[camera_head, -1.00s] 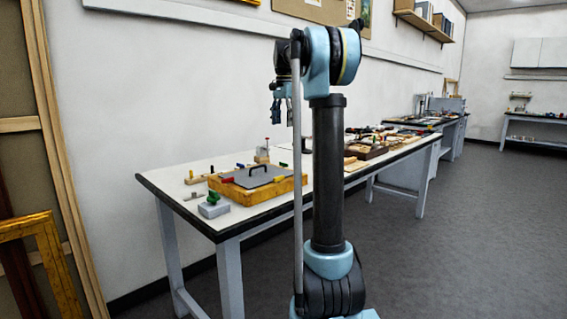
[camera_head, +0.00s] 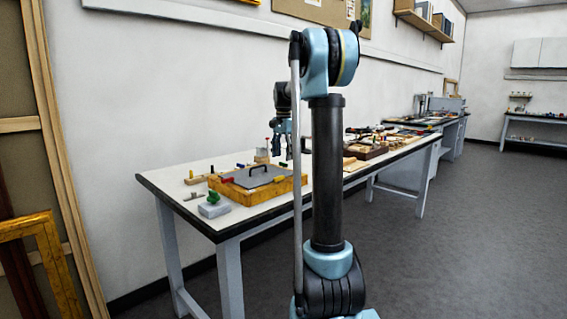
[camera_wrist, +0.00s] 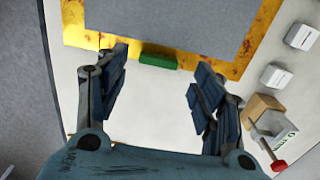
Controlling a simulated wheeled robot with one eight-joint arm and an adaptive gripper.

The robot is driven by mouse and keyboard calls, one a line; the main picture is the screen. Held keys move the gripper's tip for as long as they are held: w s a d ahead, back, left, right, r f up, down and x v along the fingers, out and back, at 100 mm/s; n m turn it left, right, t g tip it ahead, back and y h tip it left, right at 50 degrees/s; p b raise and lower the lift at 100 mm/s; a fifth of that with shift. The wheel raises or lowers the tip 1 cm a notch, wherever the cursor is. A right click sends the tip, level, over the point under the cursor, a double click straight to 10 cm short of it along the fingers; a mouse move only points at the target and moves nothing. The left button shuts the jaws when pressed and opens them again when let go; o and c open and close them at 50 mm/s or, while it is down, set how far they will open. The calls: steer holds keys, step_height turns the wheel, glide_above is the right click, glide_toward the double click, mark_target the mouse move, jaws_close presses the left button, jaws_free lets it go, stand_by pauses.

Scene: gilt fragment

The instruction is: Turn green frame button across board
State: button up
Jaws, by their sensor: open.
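The green button (camera_wrist: 158,61) is a short bar at the edge of the gold frame (camera_wrist: 88,38) in the wrist view. It lies along the frame's edge next to the grey board (camera_wrist: 165,22). My gripper (camera_wrist: 158,88) is open and empty, with one finger on each side of the button and apart from it. In the head view, my gripper (camera_head: 281,150) hangs over the far side of the frame (camera_head: 262,197), near its back right corner.
A grey block with a green knob (camera_head: 213,199) stands at the table's front left. In the wrist view, small white blocks (camera_wrist: 301,37) and a wooden block with a red-tipped clamp (camera_wrist: 265,118) stand right of the frame. More items crowd the table's right part.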

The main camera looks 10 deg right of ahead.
mark_target(283, 164)
steer(key=shift+f, duration=1.5)
steer(key=c, duration=1)
